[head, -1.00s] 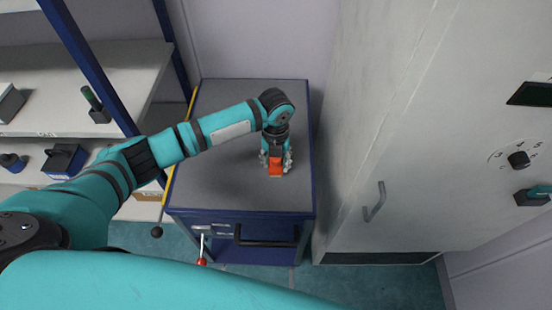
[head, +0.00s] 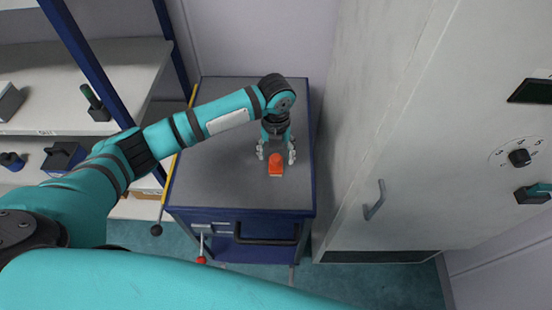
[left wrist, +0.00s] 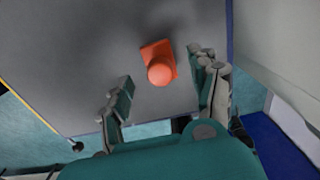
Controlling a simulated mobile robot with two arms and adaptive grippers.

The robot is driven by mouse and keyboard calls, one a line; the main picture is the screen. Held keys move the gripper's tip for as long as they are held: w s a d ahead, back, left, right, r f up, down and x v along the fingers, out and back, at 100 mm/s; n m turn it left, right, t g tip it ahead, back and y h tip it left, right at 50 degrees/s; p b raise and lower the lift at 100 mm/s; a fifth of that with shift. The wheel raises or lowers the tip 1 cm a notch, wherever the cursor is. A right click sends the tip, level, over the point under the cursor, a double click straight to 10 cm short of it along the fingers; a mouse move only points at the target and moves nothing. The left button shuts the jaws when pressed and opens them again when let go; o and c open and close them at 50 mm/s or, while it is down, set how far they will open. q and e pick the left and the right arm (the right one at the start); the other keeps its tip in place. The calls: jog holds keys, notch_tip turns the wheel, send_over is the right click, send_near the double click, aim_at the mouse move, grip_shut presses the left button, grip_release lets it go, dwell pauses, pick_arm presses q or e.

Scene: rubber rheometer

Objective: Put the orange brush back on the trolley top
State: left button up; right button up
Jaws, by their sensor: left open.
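The orange brush (head: 276,165) stands on the grey trolley top (head: 220,180), right of its middle. It also shows in the left wrist view (left wrist: 160,65), with its round orange end toward the camera. My left gripper (head: 276,157) is open and empty, just behind and above the brush in the head view. In the left wrist view the open fingers (left wrist: 160,98) are spread wide, and the brush lies beyond them, apart from both. My right gripper is not in view.
A tall grey cabinet with a handle (head: 374,200) stands close to the trolley's right side. A shelf unit (head: 130,75) with several small items is at the left. A red-knobbed lever (head: 201,260) hangs at the trolley's front. Most of the trolley top is bare.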

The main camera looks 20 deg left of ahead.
aim_at(276, 157)
pick_arm(q)
notch_tip(276, 157, up, 8)
jog(key=shift+r+b, duration=0.2)
jog(key=shift+b, duration=0.25)
